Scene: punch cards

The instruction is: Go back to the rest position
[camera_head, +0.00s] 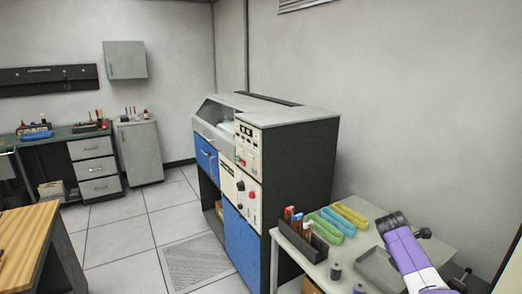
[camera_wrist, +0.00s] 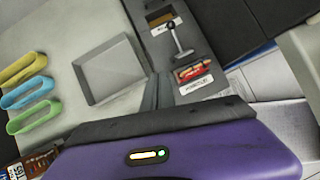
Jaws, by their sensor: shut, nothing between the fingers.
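My gripper (camera_wrist: 157,92) shows in the wrist view as two dark grey fingers pressed together, with nothing between them. It is above the grey worktable (camera_wrist: 60,30), near the right edge of a shallow grey tray (camera_wrist: 112,70). Its purple housing (camera_wrist: 180,150), with a small lit indicator, fills the bottom of that view. In the head view my purple arm (camera_head: 405,250) reaches over the table at the lower right; the fingertips cannot be made out there. The tray (camera_head: 372,268) lies beside it, partly hidden by the arm.
Yellow (camera_head: 350,214), green (camera_head: 338,222) and blue (camera_head: 325,229) oblong bins lie left of the tray, beside a dark rack (camera_head: 300,241). In the wrist view, a labelled holder (camera_wrist: 192,72) and a small lever (camera_wrist: 178,40) stand right of my fingers. A large blue-fronted machine (camera_head: 243,215) stands left.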

